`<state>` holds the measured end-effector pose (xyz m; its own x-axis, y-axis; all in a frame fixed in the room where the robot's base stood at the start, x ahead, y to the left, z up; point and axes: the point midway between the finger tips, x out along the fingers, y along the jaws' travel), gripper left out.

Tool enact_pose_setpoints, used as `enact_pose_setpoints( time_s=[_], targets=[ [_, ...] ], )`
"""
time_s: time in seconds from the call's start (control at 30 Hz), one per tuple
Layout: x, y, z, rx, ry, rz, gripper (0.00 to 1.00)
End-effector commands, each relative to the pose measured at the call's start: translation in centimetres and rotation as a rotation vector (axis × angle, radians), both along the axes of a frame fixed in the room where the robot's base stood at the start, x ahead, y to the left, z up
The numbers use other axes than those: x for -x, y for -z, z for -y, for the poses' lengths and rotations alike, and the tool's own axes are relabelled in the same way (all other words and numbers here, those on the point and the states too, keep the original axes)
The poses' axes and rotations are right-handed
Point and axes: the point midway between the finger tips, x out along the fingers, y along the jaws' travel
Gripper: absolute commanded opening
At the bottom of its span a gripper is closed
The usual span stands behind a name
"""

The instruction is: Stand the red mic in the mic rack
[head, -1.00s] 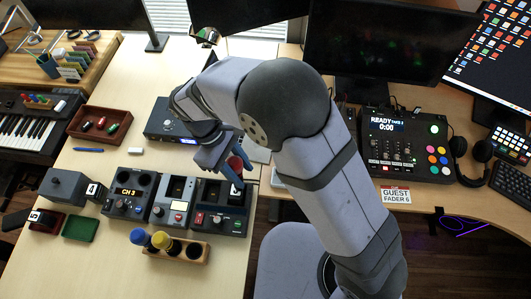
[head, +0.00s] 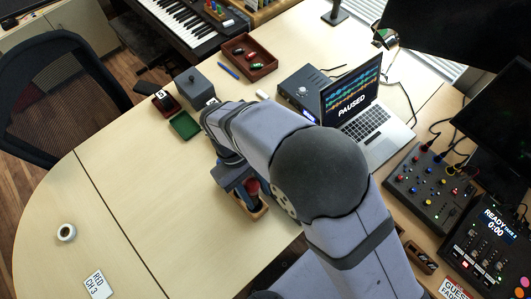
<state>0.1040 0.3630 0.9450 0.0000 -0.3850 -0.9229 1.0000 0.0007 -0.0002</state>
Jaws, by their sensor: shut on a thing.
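My gripper (head: 240,189) is shut on the red mic. The light wooden mic rack (head: 262,213) is directly under and around the gripper in the picture. Only its near edge and right end show. I cannot tell whether the mic's lower end is inside a hole or above the rack. The blue and yellow mics of the rack are hidden behind my gripper and arm.
A green tray (head: 186,126) and a dark grey box (head: 196,88) stand at the upper left. A laptop (head: 366,120) reads PAUSED. A white tape roll (head: 66,232) and a card (head: 97,285) lie on the left table, which is otherwise mostly clear. My arm hides the docks.

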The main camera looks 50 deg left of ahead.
Motion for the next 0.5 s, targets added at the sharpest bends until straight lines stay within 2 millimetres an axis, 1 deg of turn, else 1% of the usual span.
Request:
enact_pose_setpoints(
  time_s=[0.27, 0.5],
  targets=[
    [0.0, 0.5, 0.0, 0.000, 0.001, 0.000, 0.00],
    [0.0, 2.0, 0.0, 0.000, 0.001, 0.000, 0.00]
  ],
)
